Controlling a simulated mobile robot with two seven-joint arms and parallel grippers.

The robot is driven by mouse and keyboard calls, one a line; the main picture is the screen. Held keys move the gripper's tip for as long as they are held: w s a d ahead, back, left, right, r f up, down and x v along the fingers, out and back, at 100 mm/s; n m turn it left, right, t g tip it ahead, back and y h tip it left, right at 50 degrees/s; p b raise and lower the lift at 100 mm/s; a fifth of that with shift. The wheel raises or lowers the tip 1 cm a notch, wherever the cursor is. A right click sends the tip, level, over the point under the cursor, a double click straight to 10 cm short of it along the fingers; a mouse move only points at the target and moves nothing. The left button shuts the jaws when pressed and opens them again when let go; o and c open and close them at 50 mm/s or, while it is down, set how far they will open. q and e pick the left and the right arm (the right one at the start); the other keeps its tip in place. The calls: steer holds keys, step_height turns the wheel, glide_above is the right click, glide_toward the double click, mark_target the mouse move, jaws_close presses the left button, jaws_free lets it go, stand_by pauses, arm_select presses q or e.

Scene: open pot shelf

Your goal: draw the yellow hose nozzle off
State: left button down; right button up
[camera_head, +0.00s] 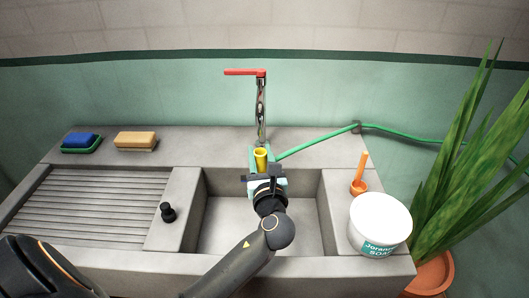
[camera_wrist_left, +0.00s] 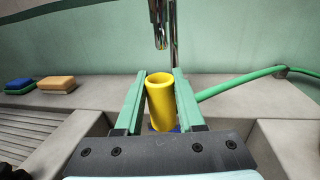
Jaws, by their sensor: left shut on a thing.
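The yellow hose nozzle (camera_head: 261,158) stands upright over the far side of the sink basin, below the tap. My left gripper (camera_head: 260,166) is shut on it, with one finger on each side. In the left wrist view the nozzle (camera_wrist_left: 161,100) shows as an open yellow tube between the two green fingers of my left gripper (camera_wrist_left: 160,100). The green hose (camera_head: 318,142) runs from beside the nozzle to the right along the wall. My right gripper is not in view.
A tap with a red lever (camera_head: 246,72) rises just behind the nozzle. A white soap bucket (camera_head: 380,226) and an orange brush (camera_head: 360,176) stand at the right. Sponges (camera_head: 136,140) lie at the back left. A black plug (camera_head: 168,212) stands left of the basin (camera_head: 222,226).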

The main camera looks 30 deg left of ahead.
arm_select(q)
steer(key=shift+s+d+f+b, duration=0.2)
steer(key=shift+s+d+b, duration=0.25)
steer(key=shift+s, duration=0.2)
steer(key=shift+s+d+b, duration=0.2)
steer(key=shift+s+b, duration=0.15)
steer(key=shift+s, duration=0.05)
step_height(320, 180, up, 4)
steer(key=p, duration=0.4)
steer(key=shift+f, duration=0.25)
steer(key=shift+s+r+p, duration=0.1)
steer(key=shift+r+p, duration=0.15)
steer(key=shift+p, duration=0.2)
step_height(320, 180, up, 6)
steer(key=p, duration=0.7)
glide_above(260, 150)
steer(key=a+v, duration=0.1)
steer(key=v, duration=0.3)
steer(key=shift+s+d+r, duration=0.2)
steer(key=shift+s+d, duration=0.2)
